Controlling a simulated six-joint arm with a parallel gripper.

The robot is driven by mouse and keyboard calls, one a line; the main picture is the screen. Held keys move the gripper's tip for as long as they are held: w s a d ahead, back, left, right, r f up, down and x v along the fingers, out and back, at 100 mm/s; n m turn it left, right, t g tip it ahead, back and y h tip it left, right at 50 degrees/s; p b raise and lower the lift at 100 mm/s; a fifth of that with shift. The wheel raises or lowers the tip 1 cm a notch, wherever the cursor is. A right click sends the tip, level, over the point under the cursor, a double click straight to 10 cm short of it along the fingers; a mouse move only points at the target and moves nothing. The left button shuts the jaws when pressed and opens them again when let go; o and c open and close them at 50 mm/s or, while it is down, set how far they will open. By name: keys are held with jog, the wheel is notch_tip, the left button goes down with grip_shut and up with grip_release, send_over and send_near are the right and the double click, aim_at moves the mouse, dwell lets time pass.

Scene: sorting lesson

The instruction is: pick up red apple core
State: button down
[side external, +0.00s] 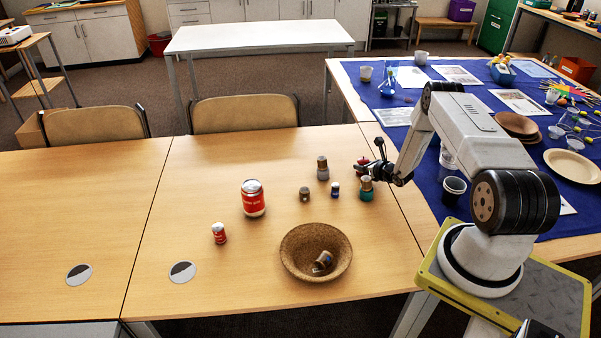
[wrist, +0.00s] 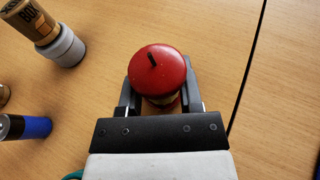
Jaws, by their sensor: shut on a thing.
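The red apple core (wrist: 158,72) has a round red top with a dark stem. In the wrist view it sits between the two fingers of my gripper (wrist: 160,92), which is shut on it. In the side view a little of its red (side external: 361,162) shows at my gripper (side external: 368,169), near the right edge of the light wooden table. The gripper's fingers hide most of it there. I cannot tell whether it touches the table.
A teal jar (side external: 366,189) stands just below my gripper in the side view. A cork bowl (side external: 300,239) holds something metallic.

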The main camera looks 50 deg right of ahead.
jog(key=shift+r, duration=0.15)
jog(key=shift+r, duration=0.7)
jog(key=s+a+r, duration=0.8)
jog(key=s+r, duration=0.3)
jog(key=shift+a+r, duration=0.2)
jog(key=shift+a, duration=0.1)
dwell(0.9)
